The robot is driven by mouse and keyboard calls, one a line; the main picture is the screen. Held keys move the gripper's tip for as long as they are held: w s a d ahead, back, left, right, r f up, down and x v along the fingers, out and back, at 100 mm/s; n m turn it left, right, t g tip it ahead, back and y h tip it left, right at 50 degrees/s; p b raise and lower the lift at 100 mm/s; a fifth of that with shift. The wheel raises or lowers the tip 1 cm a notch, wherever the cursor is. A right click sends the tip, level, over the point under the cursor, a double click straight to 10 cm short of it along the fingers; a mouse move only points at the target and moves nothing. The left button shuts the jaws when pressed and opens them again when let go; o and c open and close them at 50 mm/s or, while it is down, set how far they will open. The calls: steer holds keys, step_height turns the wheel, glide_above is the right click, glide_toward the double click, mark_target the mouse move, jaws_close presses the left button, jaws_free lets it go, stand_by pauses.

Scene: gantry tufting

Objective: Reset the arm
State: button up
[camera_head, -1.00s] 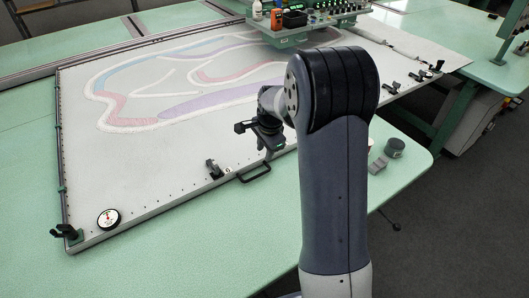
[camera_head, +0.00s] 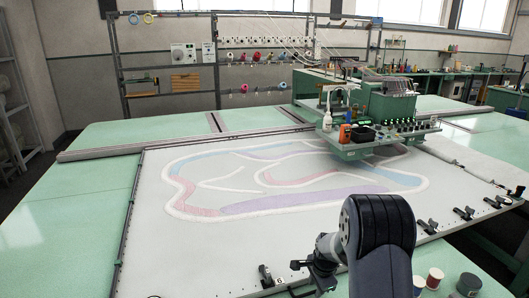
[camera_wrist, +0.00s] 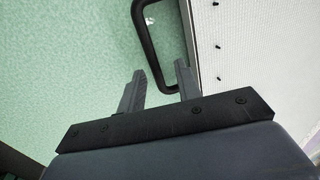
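My arm rises at the lower right of the head view, in front of the tufting frame (camera_head: 150,240). My gripper is at the left end of the wrist there, low in the picture, and its fingers are hard to make out.
White cloth with a pink, blue and purple tufted outline (camera_head: 280,198) fills the frame. Black clamps (camera_head: 464,213) line its near edge. The green tufting machine (camera_head: 390,105) stands behind. Small pots (camera_head: 435,278) sit at the lower right. Green table surface (camera_head: 40,220) is clear at left.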

steer(key=shift+f, duration=0.15)
steer(key=shift+s+d+p, duration=0.2)
steer(key=shift+s+p, duration=0.1)
steer(key=shift+s, duration=0.4)
steer(key=shift+w+f, duration=0.1)
